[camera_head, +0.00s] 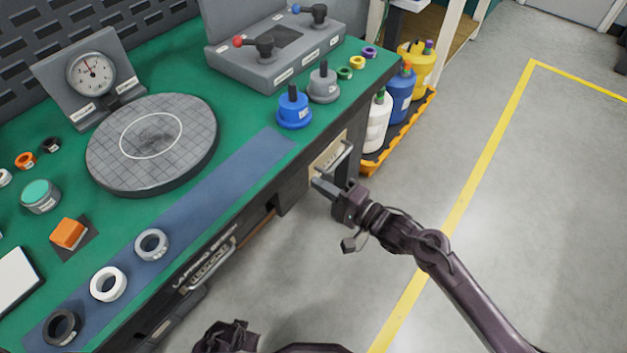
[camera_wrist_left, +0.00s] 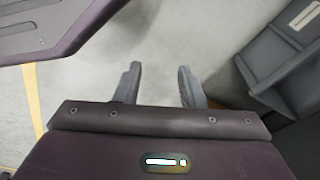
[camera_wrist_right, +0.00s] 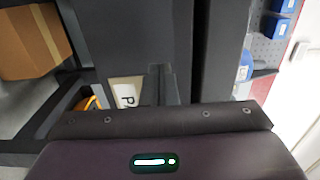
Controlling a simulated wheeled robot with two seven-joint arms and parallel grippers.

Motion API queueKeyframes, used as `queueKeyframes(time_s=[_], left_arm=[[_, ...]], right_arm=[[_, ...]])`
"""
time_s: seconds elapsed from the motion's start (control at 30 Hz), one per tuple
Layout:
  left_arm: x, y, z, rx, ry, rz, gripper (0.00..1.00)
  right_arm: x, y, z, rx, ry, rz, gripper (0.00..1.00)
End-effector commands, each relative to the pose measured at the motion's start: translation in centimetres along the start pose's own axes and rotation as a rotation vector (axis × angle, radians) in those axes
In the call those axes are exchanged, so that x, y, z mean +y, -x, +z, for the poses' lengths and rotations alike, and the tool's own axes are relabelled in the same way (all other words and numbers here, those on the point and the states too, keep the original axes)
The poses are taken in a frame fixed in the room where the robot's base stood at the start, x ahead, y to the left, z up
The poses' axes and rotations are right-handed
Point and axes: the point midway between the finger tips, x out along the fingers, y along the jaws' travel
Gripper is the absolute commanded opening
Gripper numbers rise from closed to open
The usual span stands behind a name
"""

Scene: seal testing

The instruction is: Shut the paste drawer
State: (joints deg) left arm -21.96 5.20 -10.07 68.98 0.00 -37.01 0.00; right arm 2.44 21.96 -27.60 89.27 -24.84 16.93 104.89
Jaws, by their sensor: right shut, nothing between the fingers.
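The paste drawer has a cream label plate (camera_head: 325,160) and a grey bar handle on the bench front, below the blue strip's right end. It looks close to the bench face; any remaining gap is too small to tell. My right gripper (camera_head: 318,184) is shut and empty, its fingertips right by the drawer front and handle. In the right wrist view the shut fingers (camera_wrist_right: 159,82) stand beside a cream label (camera_wrist_right: 126,91) showing a "P"; contact cannot be told. My left gripper (camera_wrist_left: 159,84) is open and empty over the floor; in the head view its arm is at the bottom edge.
The green bench top (camera_head: 243,107) holds a round lapping plate (camera_head: 150,150), a dial gauge (camera_head: 91,74), rings and blue and grey weights. Bottles stand in a yellow-edged tray (camera_head: 400,131) at right. Floor at right is clear.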

Motion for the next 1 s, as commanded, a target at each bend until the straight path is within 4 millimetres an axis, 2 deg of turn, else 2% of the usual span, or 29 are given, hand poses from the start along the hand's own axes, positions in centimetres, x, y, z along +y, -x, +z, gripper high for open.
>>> queueKeyframes(time_s=[0.1,0.2,0.63,0.7,0.83,1.0], left_arm=[[-0.1,0.0,0.3,-0.008,0.000,-0.001,0.36],[-0.1,0.2,0.3,-0.012,-0.002,-0.002,0.36],[-0.2,0.2,0.1,-0.009,-0.003,-0.003,0.36],[-0.1,0.1,0.0,-0.012,-0.002,-0.001,0.36],[0.5,1.4,-1.5,-0.007,-0.004,0.009,0.36],[0.6,2.0,-1.9,-0.013,-0.008,0.012,0.36]], right_arm=[[0.0,-1.6,-0.1,0.001,0.001,-0.001,0.00],[0.0,-2.2,0.0,0.001,0.001,0.001,0.00],[0.0,-2.7,0.0,0.001,0.000,0.000,0.00],[0.1,-3.6,-0.1,0.002,-0.001,-0.003,0.00],[0.1,-5.9,-0.1,0.004,-0.001,-0.004,0.00],[0.0,-7.2,0.0,0.001,0.000,0.000,0.00]])
